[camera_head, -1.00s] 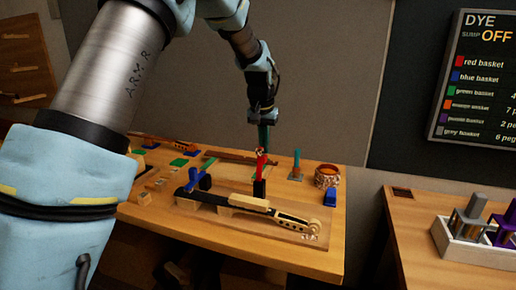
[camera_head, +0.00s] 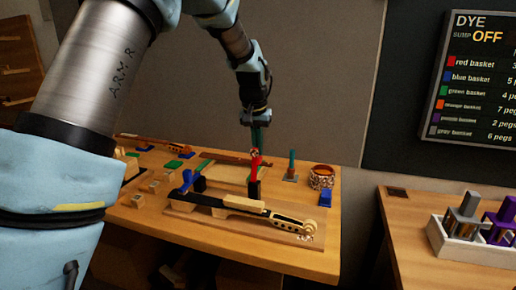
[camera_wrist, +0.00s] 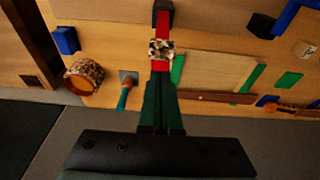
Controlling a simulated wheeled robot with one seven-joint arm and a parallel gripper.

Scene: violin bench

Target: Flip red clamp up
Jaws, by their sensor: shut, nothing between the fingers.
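The red clamp (camera_head: 254,172) has a red lever that stands upright on a black base behind the violin neck (camera_head: 262,208). In the wrist view the lever (camera_wrist: 162,24) shows with a speckled band across it. My gripper (camera_head: 256,149) points down with its green fingers shut and nothing between them. Its fingertips (camera_wrist: 161,76) are at the top end of the red lever, touching it or very close. I cannot tell which.
A blue clamp (camera_head: 187,182) stands left on the same work board. A white tray (camera_head: 474,247) is on the right-hand table.

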